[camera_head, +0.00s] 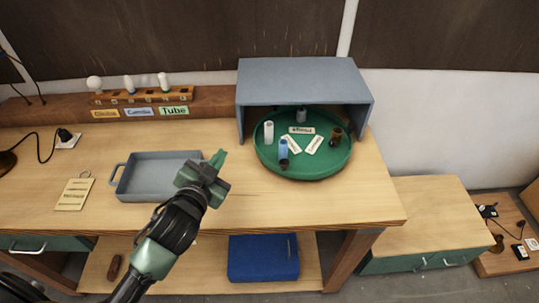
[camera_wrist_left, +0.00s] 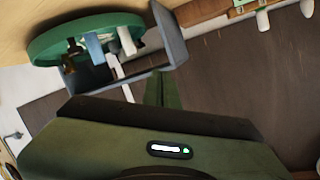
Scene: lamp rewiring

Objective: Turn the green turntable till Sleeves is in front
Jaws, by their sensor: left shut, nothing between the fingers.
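The green turntable (camera_head: 318,168) sits on the workbench, partly under a grey-blue hood (camera_head: 302,80). It carries a white cylinder (camera_head: 269,132), a blue cylinder (camera_head: 283,152), a brown piece (camera_head: 336,137), a grey piece at the back (camera_head: 301,115) and small white labels (camera_head: 301,130) too small to read. The turntable also shows in the left wrist view (camera_wrist_left: 60,45), with the hood (camera_wrist_left: 172,32) beside it. My left gripper (camera_head: 219,159) is shut and empty, to the left of the turntable and apart from it, above the grey tray's right side. My right gripper is not in view.
A grey tray (camera_head: 150,182) with a handle stands left of my gripper. A wooden rack (camera_head: 145,96) with bulbs and coloured labels stands at the back. A tagged card (camera_head: 74,194) lies at left. Bench space in front of the turntable is clear. A blue box (camera_head: 263,260) sits on the lower shelf.

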